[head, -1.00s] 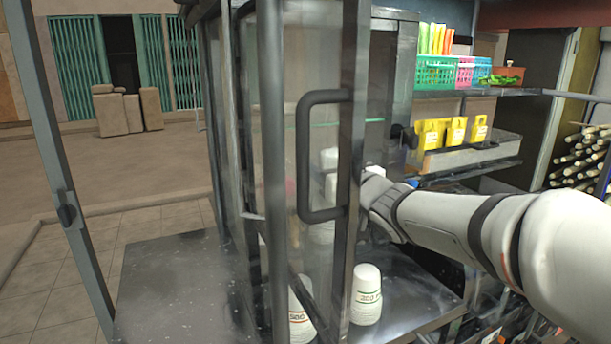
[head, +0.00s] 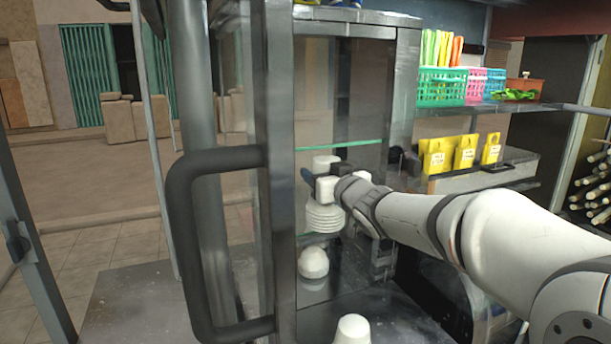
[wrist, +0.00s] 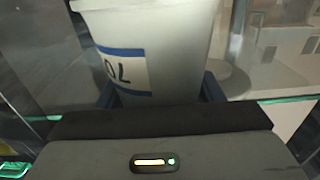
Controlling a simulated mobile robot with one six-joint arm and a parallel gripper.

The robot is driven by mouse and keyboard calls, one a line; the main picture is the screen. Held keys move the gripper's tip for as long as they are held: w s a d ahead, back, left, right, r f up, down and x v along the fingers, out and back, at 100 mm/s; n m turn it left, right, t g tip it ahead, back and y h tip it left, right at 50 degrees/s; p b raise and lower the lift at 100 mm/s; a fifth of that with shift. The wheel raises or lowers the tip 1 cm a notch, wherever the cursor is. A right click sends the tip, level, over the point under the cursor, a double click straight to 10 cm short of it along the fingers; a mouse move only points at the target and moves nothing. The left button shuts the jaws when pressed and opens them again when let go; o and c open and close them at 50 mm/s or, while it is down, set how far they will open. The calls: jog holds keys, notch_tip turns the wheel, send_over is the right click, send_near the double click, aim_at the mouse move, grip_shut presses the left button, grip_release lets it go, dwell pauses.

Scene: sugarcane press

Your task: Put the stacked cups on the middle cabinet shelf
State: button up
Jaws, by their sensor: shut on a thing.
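The stack of white upside-down cups (head: 325,217) is inside the glass cabinet, seen through glass, with ridged rims at its lower end. My gripper (head: 316,184) is shut around the stack, and part of the stack shows above and below it. In the wrist view, a white cup with a blue-banded label (wrist: 150,50) sits between the blue fingers (wrist: 160,92). A green-edged glass shelf (head: 345,144) lies above my gripper in the head view. I cannot tell whether the stack touches a shelf below.
A white cup (head: 313,262) stands lower in the cabinet, and another (head: 352,331) stands on the dark counter in front. A black handle (head: 180,240) and metal frame (head: 281,200) stand close on the left. Baskets (head: 442,87) and yellow packets (head: 465,152) sit on shelves at right.

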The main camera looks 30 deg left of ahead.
aim_at(328, 218)
jog(key=w+a+f+p, duration=0.3)
jog(key=w+a, duration=0.5)
jog(key=a, duration=0.1)
jog(key=shift+a+f, duration=0.2)
jog(key=shift+f, duration=0.1)
jog(key=o, duration=1.4)
jog(key=shift+f, duration=0.1)
jog(key=b+v, duration=0.3)
jog(key=v, duration=0.9)
jog(key=shift+s, duration=0.1)
